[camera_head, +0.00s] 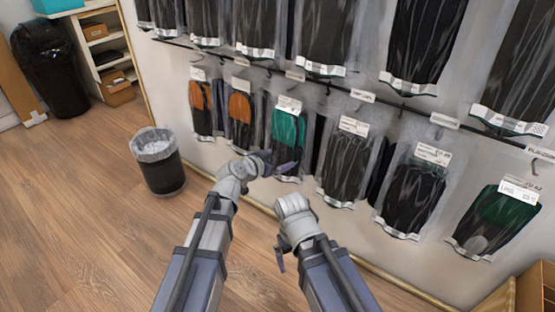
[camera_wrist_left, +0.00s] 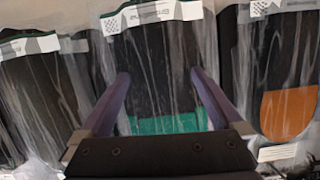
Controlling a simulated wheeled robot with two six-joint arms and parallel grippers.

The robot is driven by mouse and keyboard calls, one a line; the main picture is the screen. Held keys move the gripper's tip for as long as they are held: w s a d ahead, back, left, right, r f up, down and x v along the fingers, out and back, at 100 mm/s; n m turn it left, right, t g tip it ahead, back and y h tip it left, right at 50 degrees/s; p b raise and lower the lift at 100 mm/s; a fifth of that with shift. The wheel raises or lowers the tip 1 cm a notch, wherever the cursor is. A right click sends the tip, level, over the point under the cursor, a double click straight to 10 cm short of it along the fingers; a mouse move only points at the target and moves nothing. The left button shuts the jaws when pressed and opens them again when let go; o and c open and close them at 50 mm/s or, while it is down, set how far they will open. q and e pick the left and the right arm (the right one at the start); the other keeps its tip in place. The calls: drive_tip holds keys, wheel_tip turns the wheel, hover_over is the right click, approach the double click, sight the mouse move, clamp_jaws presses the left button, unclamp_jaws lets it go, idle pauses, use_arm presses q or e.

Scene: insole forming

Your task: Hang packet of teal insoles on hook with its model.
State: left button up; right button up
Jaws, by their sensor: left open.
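A clear packet of teal insoles (camera_head: 289,130) hangs in the lower row on the wall, between an orange-and-black packet and black packets. My left gripper (camera_head: 281,164) is at its lower part. In the left wrist view the open fingers (camera_wrist_left: 160,76) stand on either side of a packet with a dark upper area and a teal patch (camera_wrist_left: 165,124). I cannot tell whether they touch it. The packet's hook is not clear. My right gripper (camera_head: 281,258) is low in the head view, away from the packets, mostly hidden by its arm.
Orange-and-black packets (camera_head: 240,108) hang to the left. Black packets (camera_head: 348,165) and a dark green one (camera_head: 505,212) hang to the right. Another row hangs above.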

use_arm(q)
drive_tip(key=p+v, duration=0.3)
drive_tip(key=v, duration=0.4)
drive_tip(key=shift+s+a+r, duration=0.2)
drive_tip(key=shift+s, duration=0.1)
drive_tip(key=shift+w+d+f, duration=0.1)
drive_tip(key=b+x, duration=0.3)
drive_tip(key=x, duration=0.4)
drive_tip(key=shift+w+d+f, duration=0.15)
drive_tip(key=shift+w+f, duration=0.05)
drive_tip(key=shift+w, duration=0.1)
drive_tip(key=shift+r, duration=0.25)
drive_tip(key=shift+s, duration=0.1)
drive_tip(key=shift+f, duration=0.15)
